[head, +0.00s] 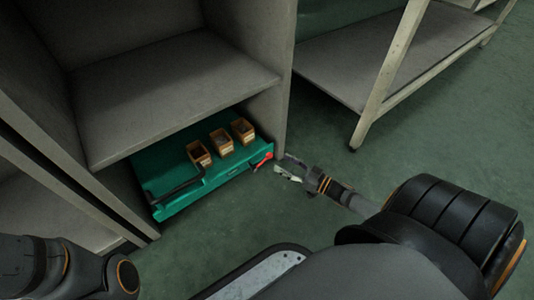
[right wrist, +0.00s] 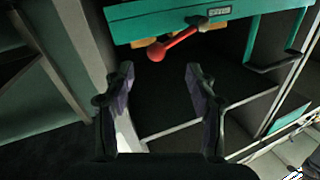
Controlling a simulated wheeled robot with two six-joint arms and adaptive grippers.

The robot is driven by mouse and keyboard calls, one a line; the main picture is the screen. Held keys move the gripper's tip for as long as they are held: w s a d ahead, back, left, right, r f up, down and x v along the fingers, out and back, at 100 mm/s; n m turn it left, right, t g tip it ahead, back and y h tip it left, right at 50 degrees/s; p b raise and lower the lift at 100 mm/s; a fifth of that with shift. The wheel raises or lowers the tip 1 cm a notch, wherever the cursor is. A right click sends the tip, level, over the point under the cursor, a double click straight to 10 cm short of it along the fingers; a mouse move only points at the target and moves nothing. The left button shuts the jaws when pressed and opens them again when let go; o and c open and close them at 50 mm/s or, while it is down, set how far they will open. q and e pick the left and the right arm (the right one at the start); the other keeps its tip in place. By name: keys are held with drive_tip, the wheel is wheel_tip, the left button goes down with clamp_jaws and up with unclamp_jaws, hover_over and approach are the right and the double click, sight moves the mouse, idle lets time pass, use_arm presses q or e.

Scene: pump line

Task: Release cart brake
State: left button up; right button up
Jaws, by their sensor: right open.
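The teal cart (head: 215,190) stands low inside the grey shelving unit, under its shelf. A red brake lever (head: 264,160) sticks out at the cart's front right corner. In the right wrist view, the lever's red knob (right wrist: 156,55) shows in front of the cart's teal edge (right wrist: 165,22). My right gripper (head: 290,169) is just right of the lever. In its wrist view the fingers (right wrist: 158,88) are spread with nothing between them, and the knob lies beyond the fingertips, apart from them. Of my left arm only links show at the lower left; its gripper is not in view.
Three small brown boxes (head: 221,141) sit on the cart, and a black handle (head: 178,188) is at its front left. The shelf's right upright (head: 284,100) stands close to the right gripper. A pale-legged table (head: 390,65) is at upper right. Green floor (head: 310,130) between them is clear.

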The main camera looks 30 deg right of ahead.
sight(269, 157)
drive_tip(key=b+x, duration=0.1)
drive_tip(key=x, duration=0.1)
drive_tip(key=b+x, duration=0.1)
drive_tip(key=x, duration=0.1)
drive_tip(key=b+x, duration=0.1)
drive_tip(key=x, duration=0.1)
drive_tip(key=shift+w+a+f+b, duration=0.15)
drive_tip(key=shift+w+f+b, duration=0.05)
drive_tip(key=shift+f+b, duration=0.1)
drive_tip(key=shift+w+a+r, duration=0.15)
drive_tip(key=shift+w+r, duration=0.05)
drive_tip(key=shift+w, duration=0.2)
clamp_jaws()
